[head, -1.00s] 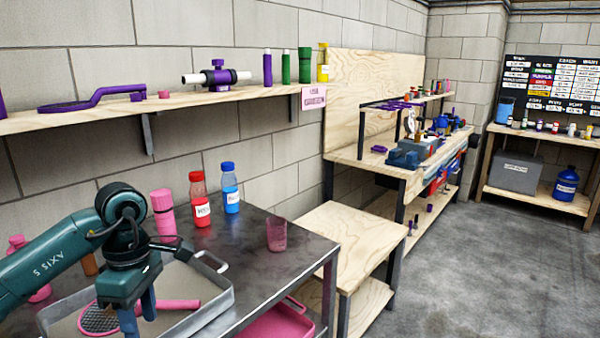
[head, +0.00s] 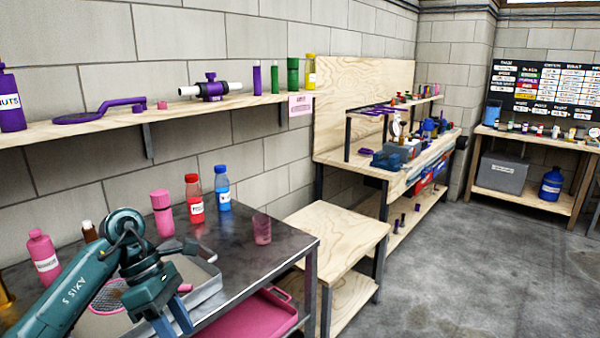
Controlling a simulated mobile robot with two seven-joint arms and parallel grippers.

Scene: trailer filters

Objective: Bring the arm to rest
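My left arm comes in from the lower left, dark teal. Its gripper (head: 171,322) points down at the bottom of the head view, over the near edge of the grey tray. Its two blue fingers stand a little apart with nothing seen between them. The grey tray (head: 207,284) on the dark metal table (head: 262,236) holds a pink racket-like strainer (head: 107,296), partly hidden behind my arm. My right gripper is not in view.
A pink bottle (head: 44,256), a pink flask (head: 161,212), a red bottle (head: 194,198), a blue bottle (head: 222,188) and a pink cup (head: 262,230) stand on the table. A wall shelf (head: 170,108) runs above. A pink bin (head: 252,318) sits below. Floor at right is clear.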

